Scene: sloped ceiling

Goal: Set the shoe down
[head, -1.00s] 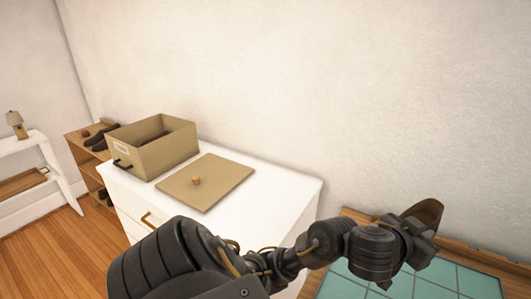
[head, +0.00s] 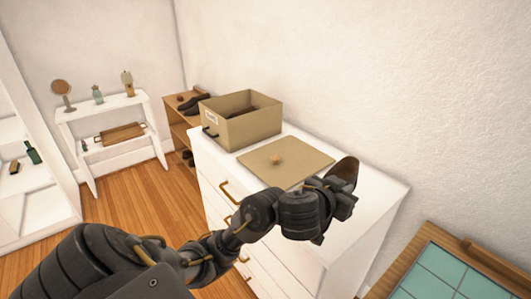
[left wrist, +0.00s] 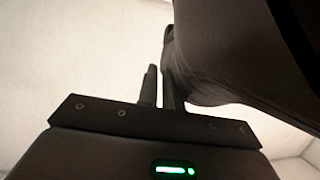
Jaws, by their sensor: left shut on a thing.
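A dark brown shoe (head: 345,174) is held in my left gripper (head: 338,196), which is shut on it. In the head view the shoe and gripper show in front of the right part of the white dresser's top (head: 372,195), to the right of the tan lid. I cannot tell how high above the top they are. In the left wrist view the shoe (left wrist: 225,50) fills the upper right, close to the fingers (left wrist: 160,88). My right gripper is out of view.
An open tan box (head: 255,130) stands on the dresser, with something dark inside. Its knobbed lid (head: 290,155) lies flat beside it. A wooden rack (head: 180,124) with shoes stands behind. A teal-tiled table (head: 440,277) is at lower right. Wooden floor (head: 130,200) is clear at left.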

